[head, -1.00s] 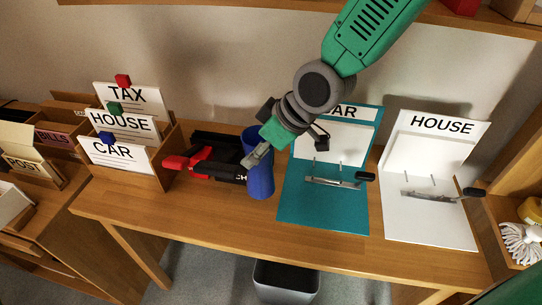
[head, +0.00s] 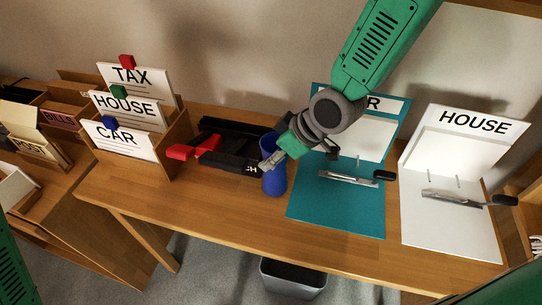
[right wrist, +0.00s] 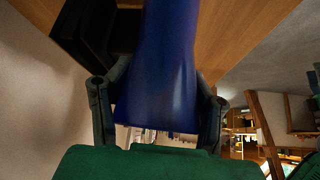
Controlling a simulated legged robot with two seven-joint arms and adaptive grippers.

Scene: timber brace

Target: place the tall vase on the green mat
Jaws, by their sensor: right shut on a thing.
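A tall blue vase (head: 274,181) is upright or nearly so at the middle of the wooden desk, left of the teal board. My right gripper (head: 273,157) is shut on its upper part. In the right wrist view the blue vase (right wrist: 158,85) fills the space between the two fingers of my right gripper (right wrist: 158,103). I cannot tell whether its base touches the desk. No plain green mat shows; the nearest in colour is the teal board (head: 335,211) with a metal clip, its label partly hidden by my arm. My left gripper is out of view.
A black tray with red parts (head: 215,150) lies close left of the vase. A card holder (head: 180,145) marked TAX, HOUSE and CAR stands further left. A white HOUSE board (head: 445,220) lies at the right. The desk's front strip (head: 215,215) is clear. A grey bin (head: 292,280) stands below.

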